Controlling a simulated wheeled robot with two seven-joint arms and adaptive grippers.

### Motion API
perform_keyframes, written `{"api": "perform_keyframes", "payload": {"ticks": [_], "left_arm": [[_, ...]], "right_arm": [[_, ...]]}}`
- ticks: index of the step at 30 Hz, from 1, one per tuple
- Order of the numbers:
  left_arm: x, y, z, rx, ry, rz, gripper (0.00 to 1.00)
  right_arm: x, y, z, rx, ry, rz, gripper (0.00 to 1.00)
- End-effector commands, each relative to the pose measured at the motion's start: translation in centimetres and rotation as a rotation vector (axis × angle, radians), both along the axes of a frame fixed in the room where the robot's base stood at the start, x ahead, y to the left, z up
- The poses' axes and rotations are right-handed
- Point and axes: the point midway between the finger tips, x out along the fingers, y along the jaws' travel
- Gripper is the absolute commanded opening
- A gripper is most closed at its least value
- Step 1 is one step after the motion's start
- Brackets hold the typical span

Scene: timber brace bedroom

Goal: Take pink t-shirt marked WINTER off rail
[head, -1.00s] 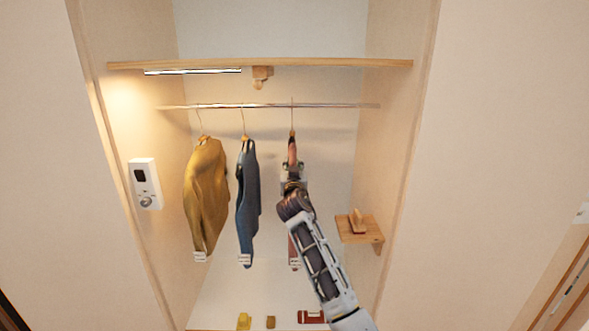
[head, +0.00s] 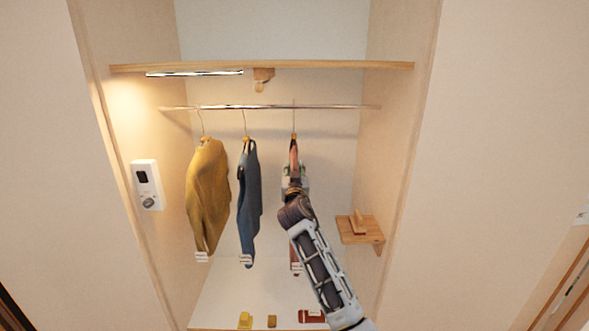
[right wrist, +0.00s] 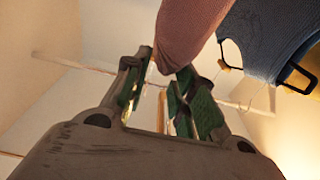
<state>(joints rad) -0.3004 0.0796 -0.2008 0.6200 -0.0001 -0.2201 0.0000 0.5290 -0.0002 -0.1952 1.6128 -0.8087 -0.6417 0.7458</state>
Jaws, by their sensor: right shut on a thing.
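The pink t-shirt (head: 293,155) hangs on a hanger from the rail (head: 340,107), third from the left, seen nearly edge-on. My right gripper (head: 294,176) covers much of it in the head view. In the right wrist view the pink cloth (right wrist: 188,30) runs in between the fingers of my right gripper (right wrist: 165,85), which is shut on it. A pale tag shows at its lower end, too small to read; I see no WINTER mark. My left gripper is not in view.
A yellow garment (head: 207,195) and a blue one (head: 249,200) hang to the left. A wooden shelf (head: 340,65) runs above the rail. A small wooden ledge (head: 362,232) juts from the right wall; a white box (head: 147,185) is on the left wall. Small items lie below.

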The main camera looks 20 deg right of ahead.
Motion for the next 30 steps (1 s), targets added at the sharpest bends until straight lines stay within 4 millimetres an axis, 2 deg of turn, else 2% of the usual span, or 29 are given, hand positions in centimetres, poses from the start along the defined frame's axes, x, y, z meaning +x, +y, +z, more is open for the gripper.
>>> {"api": "perform_keyframes", "payload": {"ticks": [30], "left_arm": [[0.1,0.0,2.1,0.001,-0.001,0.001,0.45]], "right_arm": [[-4.7,1.4,0.1,-0.001,-0.001,0.001,0.01]]}}
